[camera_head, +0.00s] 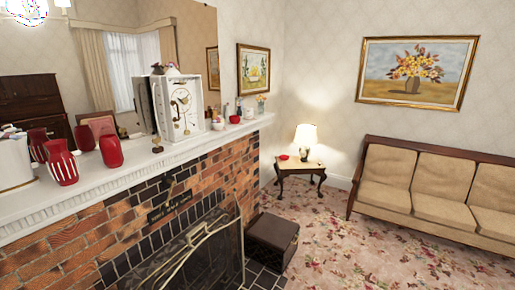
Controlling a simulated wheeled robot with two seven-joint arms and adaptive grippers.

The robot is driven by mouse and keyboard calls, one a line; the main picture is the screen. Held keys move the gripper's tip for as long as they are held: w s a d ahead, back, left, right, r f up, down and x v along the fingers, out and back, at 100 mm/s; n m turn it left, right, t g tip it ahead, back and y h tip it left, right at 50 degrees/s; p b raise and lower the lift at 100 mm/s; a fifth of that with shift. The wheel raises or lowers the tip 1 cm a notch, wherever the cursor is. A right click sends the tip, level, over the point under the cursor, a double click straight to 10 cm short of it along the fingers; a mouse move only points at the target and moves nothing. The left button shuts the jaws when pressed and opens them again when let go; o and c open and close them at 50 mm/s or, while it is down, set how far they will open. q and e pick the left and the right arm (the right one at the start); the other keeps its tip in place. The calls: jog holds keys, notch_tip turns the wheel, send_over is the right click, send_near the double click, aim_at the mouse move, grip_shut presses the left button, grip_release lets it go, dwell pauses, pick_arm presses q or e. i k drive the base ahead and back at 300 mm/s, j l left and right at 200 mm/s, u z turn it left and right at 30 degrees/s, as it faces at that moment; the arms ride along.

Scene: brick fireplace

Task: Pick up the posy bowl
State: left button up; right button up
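A small pale bowl-like piece with reddish detail (218,123) sits on the white mantel shelf, right of the white box frame. It looks most like a posy bowl, but it is too small to be sure. A small red round piece (234,119) stands just right of it on the mantel. Another small red piece (284,157) lies on the side table by the lamp. Neither of my grippers shows in the head view.
The white mantel shelf (130,167) carries red striped vases (62,163), a white box frame (181,107) and a flower vase (261,104). A fire screen (205,255) and dark box (271,243) stand below. A sofa (430,190) is right; carpet between is open.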

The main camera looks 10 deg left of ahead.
aim_at(218, 124)
jog(key=i+l+u, duration=0.15)
jog(key=i, duration=0.25)
jog(key=i+l+u, duration=0.15)
jog(key=i, duration=0.3)
jog(key=i+l+u, duration=0.85)
jog(key=l, duration=0.2)
jog(key=l+u, duration=0.2)
jog(key=l, duration=0.15)
jog(key=i+l+u, duration=0.15)
jog(key=l, duration=0.25)
jog(key=l+u, duration=0.15)
jog(key=l, duration=0.55)
jog(key=k+l+u, duration=0.15)
jog(key=l, duration=0.6)
